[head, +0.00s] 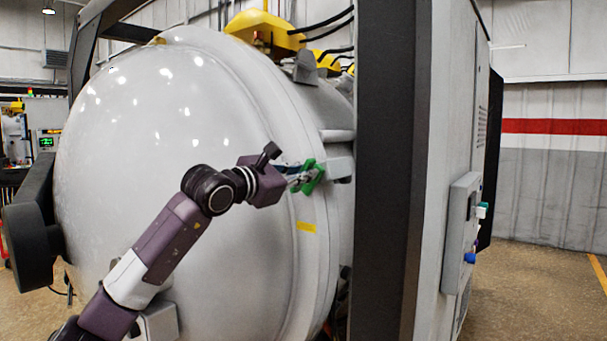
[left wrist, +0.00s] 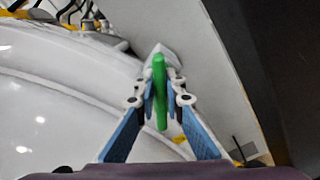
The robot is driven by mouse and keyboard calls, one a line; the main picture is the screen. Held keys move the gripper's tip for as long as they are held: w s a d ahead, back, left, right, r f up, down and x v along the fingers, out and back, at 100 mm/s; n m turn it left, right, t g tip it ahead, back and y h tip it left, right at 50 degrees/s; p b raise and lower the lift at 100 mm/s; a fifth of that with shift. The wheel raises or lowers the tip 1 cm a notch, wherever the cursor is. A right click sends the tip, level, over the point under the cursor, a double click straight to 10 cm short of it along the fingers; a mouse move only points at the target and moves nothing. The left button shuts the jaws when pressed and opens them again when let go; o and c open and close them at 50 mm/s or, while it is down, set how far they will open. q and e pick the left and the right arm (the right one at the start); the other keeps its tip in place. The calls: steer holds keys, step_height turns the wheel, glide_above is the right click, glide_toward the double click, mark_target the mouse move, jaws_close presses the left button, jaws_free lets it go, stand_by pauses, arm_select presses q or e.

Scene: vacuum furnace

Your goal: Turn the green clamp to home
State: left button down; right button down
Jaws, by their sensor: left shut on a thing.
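The green clamp (head: 312,177) is on the right side of the big round white furnace door (head: 150,130), at the door's rim. My left gripper (head: 303,178) reaches it from the left and is shut on it. In the left wrist view the clamp (left wrist: 159,90) is a green bar standing between the two blue-padded fingers of my left gripper (left wrist: 160,98). The fingers cover part of the clamp's sides. My right gripper is in neither view.
A thick dark frame post (head: 385,170) stands just right of the clamp. A control box (head: 462,235) with knobs is on the cabinet side further right. A yellow mark (head: 306,227) is on the rim below the clamp. Open floor (head: 540,285) lies at the right.

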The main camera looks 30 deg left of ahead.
arm_select(q)
steer(key=m, duration=0.3)
steer(key=shift+d+f+m, duration=0.15)
steer(key=shift+f+m, duration=0.05)
steer(key=shift+m, duration=0.1)
steer(key=shift+d+f+m, duration=0.1)
steer(key=shift+f+m, duration=0.1)
steer(key=shift+m, duration=2)
steer(key=c, duration=2)
jaws_free()
steer(key=shift+s, duration=0.15)
steer(key=shift+s+a, duration=0.15)
steer(key=shift+s, duration=1.8)
steer(key=shift+s+a, duration=0.15)
steer(key=shift+s, duration=1.85)
steer(key=shift+s+a, duration=0.15)
steer(key=shift+s, duration=1.8)
